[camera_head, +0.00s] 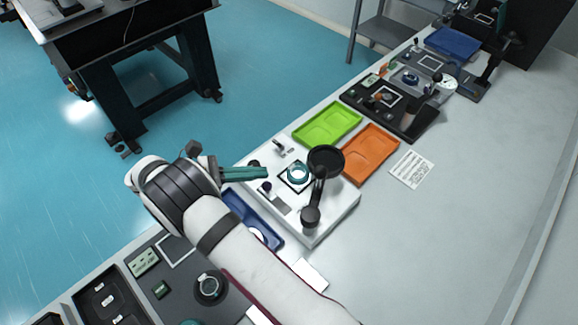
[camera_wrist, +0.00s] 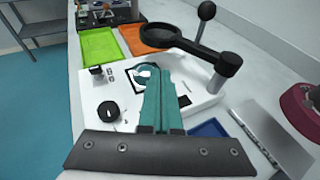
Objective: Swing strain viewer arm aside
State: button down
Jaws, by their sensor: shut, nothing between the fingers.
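The strain viewer has a white base (camera_head: 335,205), with a black swing arm (camera_head: 318,187) above it. The arm carries a round black ring head (camera_head: 326,157) at one end and a dark pivot (camera_head: 311,216) at the other. In the wrist view the ring head (camera_wrist: 178,37) is beyond my fingertips, and the pivot (camera_wrist: 226,65) tops a silver post to the right. A black ball knob (camera_wrist: 206,10) stands up behind the arm. A teal ring piece (camera_head: 298,174) lies on the base's marked square. My gripper (camera_head: 266,172), with teal fingers, is shut and empty over the base's left part, apart from the arm.
A green tray (camera_head: 327,124) and an orange tray (camera_head: 371,153) lie behind the viewer. A blue tray (camera_head: 250,218) is beside it, partly under my arm. A printed card (camera_head: 411,169) lies to the right. The table's right side is clear.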

send_near(330, 170)
jog(key=w+f, duration=0.3)
jog(key=shift+a, duration=0.1)
jog(key=shift+w+d, duration=0.2)
jog(key=shift+d, duration=0.4)
jog(key=shift+w+d+m+g, duration=0.2)
jog(key=shift+d+m+g, duration=0.8)
jog(key=shift+g, duration=0.2)
jog(key=d+m+g, duration=0.2)
jog(key=shift+d+g+h, duration=0.2)
jog(key=shift+g+h, duration=0.1)
jog(key=shift+g, duration=0.1)
jog(key=shift+d+m+g, duration=0.3)
jog(key=shift+d, duration=0.05)
jog(key=shift+s+d, duration=0.2)
jog(key=shift+d, duration=0.45)
jog(key=shift+s+d+m+g, duration=0.25)
jog(key=shift+d+m+g, duration=0.45)
jog(key=shift+d+g, duration=0.1)
